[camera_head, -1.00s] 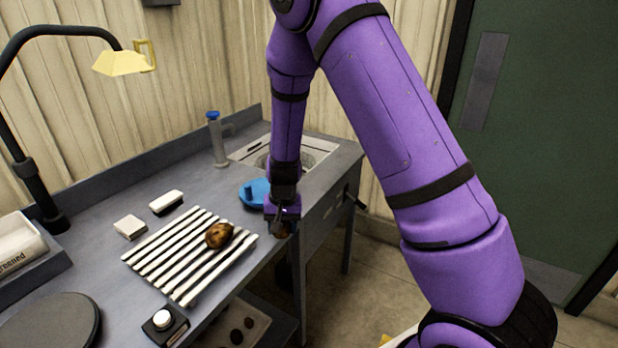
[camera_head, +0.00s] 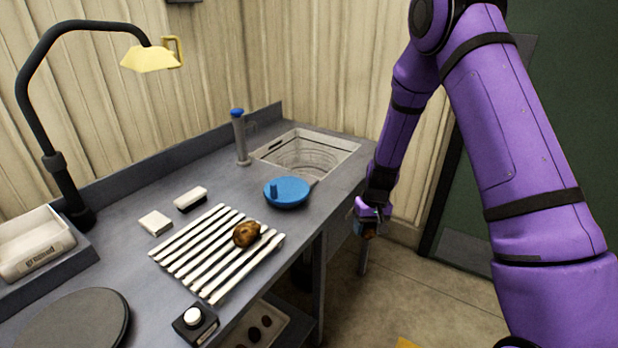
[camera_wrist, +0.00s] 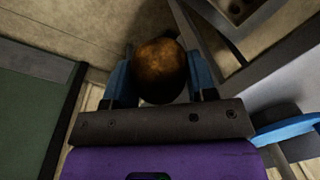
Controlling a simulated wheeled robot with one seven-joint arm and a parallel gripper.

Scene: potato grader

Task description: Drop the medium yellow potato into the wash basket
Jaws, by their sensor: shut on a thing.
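My gripper (camera_head: 367,222) is shut on a brownish-yellow potato (camera_wrist: 160,68), which sits between the blue fingers in the wrist view. The gripper hangs in the air off the right end of the counter, over the floor. A round, ribbed pale basket (camera_head: 305,160), which looks like the wash basket, sits in the sink opening at the back right. It is left of and behind my gripper. Its inside is only partly visible.
Another brown potato (camera_head: 247,234) rests on the white slats (camera_head: 190,255). A lamp (camera_head: 150,58) stands left. A lower tray (camera_head: 262,328) holds dark potatoes.

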